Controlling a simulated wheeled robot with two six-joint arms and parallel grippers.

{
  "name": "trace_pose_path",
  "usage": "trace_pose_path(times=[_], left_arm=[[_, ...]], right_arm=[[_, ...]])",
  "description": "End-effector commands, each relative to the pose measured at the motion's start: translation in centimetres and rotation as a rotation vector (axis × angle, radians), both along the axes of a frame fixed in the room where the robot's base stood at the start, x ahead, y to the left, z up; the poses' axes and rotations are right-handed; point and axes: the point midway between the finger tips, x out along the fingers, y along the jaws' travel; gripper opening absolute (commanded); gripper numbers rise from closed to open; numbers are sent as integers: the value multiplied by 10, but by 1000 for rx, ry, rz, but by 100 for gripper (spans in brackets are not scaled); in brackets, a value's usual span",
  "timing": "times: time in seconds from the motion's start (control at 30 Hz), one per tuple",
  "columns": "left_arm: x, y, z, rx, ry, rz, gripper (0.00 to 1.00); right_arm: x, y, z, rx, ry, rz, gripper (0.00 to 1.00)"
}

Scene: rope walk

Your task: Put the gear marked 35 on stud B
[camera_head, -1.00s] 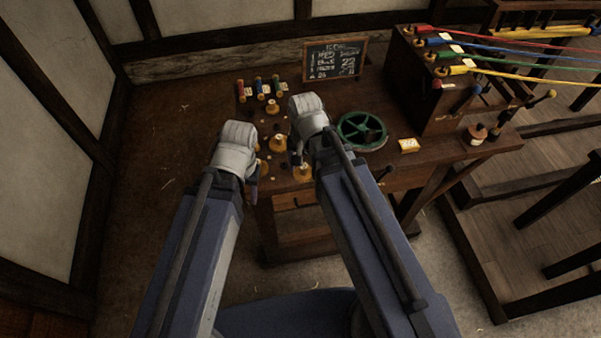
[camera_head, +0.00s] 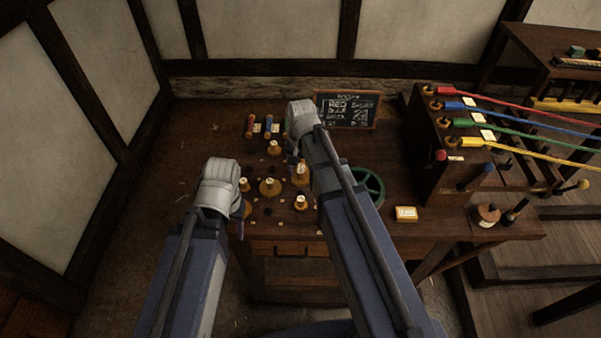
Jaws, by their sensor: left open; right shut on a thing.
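Several small brass gears with pale labels stand on the wooden bench. One gear (camera_head: 270,187) is in the middle, one (camera_head: 301,203) is near the front edge and one (camera_head: 274,148) is farther back. The label numbers and stud letters are too small to read. My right gripper (camera_head: 293,164) is shut, apparently on a brass gear (camera_head: 301,175) just below its wrist; the arm partly hides it. I cannot tell whether this gear touches the bench. My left gripper (camera_head: 240,226) is open near the bench's front left, mostly hidden by its own wrist.
A green handwheel (camera_head: 370,186) is partly behind my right arm. A chalkboard (camera_head: 346,110) stands at the back, with coloured spools (camera_head: 268,126) left of it.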

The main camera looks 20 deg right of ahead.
Motion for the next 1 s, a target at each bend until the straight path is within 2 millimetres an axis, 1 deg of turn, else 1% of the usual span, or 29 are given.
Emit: trace_pose_path(times=[0.27,1.0], left_arm=[[0,0,-7,0,0,0,50],[0,0,-42,0,0,0,50]], right_arm=[[0,0,-7,0,0,0,23],[0,0,-42,0,0,0,23]])
